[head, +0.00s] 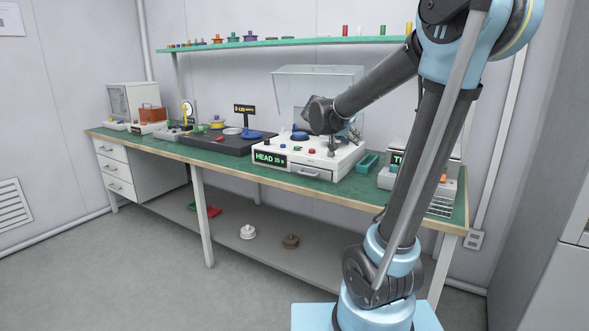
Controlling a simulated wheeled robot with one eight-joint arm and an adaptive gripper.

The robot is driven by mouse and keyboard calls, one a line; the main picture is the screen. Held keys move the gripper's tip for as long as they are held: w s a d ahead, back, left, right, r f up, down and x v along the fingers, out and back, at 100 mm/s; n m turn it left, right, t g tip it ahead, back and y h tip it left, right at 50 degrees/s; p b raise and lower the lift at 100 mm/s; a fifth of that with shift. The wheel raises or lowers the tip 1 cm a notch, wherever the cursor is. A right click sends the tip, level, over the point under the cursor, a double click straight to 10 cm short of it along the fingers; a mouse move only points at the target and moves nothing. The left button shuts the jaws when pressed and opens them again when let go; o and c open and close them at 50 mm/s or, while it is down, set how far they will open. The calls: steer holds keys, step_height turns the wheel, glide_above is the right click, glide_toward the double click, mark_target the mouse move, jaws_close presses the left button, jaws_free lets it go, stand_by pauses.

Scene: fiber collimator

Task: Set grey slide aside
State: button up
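I cannot pick out a grey slide for certain in the head view. My arm reaches over a white machine (327,169) with a lit "HEAD 10 s" display (269,159) and a raised clear lid (318,82). A blue round part (299,135) and a red button (283,148) show on its top. My gripper (345,136) is low over the back right of this machine, mostly hidden behind my wrist. Its fingers are too small and covered to tell whether they are open or hold anything.
The green bench (228,160) also bears a black platform (215,142) with small parts at left. A green tray (368,161) and another white device (385,180) stand right of the machine. A green shelf (290,42) with colored parts runs above. Items lie on the lower shelf (270,224).

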steer(key=s+f+n+g+y, duration=0.2)
steer(key=s+f, duration=0.5)
steer(key=s, duration=0.4)
steer(key=s+a+f+n+g+y, duration=0.1)
steer(key=s+f+n+g+y, duration=0.1)
steer(key=s+f, duration=0.5)
steer(key=s+a+f+n+g+y, duration=0.1)
steer(key=s+f, duration=0.6)
steer(key=s, duration=0.9)
steer(key=n+g+y, duration=0.1)
steer(key=n+y, duration=0.1)
steer(key=y, duration=0.1)
steer(key=shift+s+f+n+g, duration=0.2)
steer(key=shift+s+n+g, duration=0.05)
steer(key=shift+n+g, duration=0.05)
steer(key=shift+w+f, duration=0.2)
steer(key=shift+w, duration=0.25)
